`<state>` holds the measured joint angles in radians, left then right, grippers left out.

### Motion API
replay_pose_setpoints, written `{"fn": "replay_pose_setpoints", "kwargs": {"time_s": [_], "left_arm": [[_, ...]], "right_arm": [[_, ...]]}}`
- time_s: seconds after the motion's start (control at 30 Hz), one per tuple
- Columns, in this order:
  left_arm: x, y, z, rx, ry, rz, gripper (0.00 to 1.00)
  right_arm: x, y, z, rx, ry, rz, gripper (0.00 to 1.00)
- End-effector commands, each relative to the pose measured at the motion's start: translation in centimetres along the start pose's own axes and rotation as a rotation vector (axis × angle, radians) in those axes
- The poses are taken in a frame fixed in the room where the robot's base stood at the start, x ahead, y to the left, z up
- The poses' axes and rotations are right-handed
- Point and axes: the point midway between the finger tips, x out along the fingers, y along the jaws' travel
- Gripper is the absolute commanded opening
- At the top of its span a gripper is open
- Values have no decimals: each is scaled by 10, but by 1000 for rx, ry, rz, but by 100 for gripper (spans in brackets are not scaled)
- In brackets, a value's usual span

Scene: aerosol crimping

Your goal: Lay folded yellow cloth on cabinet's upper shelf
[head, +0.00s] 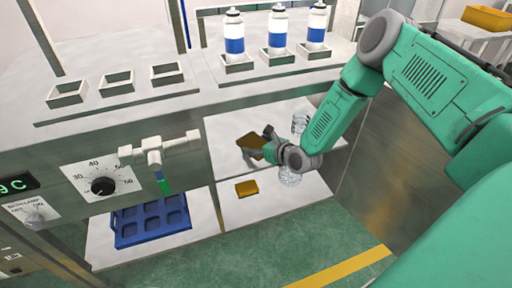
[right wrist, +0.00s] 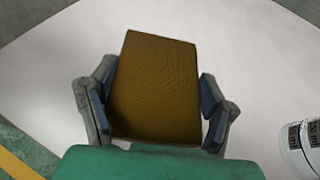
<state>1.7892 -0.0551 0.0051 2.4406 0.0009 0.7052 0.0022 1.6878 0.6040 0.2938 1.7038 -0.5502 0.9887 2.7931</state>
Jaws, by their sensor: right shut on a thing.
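The folded yellow cloth (head: 249,141), brownish in the shade, is between the fingers of my right gripper (head: 263,143), at the cabinet's white upper shelf (head: 224,127). In the right wrist view the cloth (right wrist: 152,85) is a flat, slightly tilted rectangle with a blue-padded finger on each side, over a pale surface (right wrist: 248,60). My right gripper is shut on it. I cannot tell whether the cloth touches the shelf. My left gripper is not in view.
Clear glassware (head: 299,122) stands right of my gripper on the upper shelf; more (head: 290,177) is below. A small yellow block (head: 246,188) lies on the lower shelf (head: 270,207). A blue tray (head: 152,221) and a white valve fitting (head: 158,151) are left.

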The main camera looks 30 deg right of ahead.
Motion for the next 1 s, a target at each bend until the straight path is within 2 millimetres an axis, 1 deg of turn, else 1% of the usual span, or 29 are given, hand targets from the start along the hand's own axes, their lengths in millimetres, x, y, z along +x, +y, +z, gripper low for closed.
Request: {"fn": "replay_pose_setpoints", "kwargs": {"time_s": [0.03, 0.17, 0.2, 0.23, 0.27, 0.53, 0.67, 0.77, 1.0], "left_arm": [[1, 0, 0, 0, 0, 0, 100], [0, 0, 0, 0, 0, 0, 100], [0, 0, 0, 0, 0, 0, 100], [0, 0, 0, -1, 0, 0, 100], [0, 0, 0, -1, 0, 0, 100], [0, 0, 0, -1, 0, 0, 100], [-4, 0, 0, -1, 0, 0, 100], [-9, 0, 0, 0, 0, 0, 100], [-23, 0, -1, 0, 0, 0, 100]], "right_arm": [[1, 0, -4, 1, 5, 0, 43], [0, 2, -2, -1, 7, -1, 42], [0, 3, -2, -2, 8, 0, 78], [0, 3, -2, -2, 8, 0, 88], [0, 3, -2, -2, 7, 0, 95], [-1, 0, -2, 2, 5, 0, 95], [-11, 0, -2, 3, 7, 0, 95], [-28, 0, 0, 5, 5, -1, 95], [-80, 1, 2, 4, 6, -3, 95]]}}
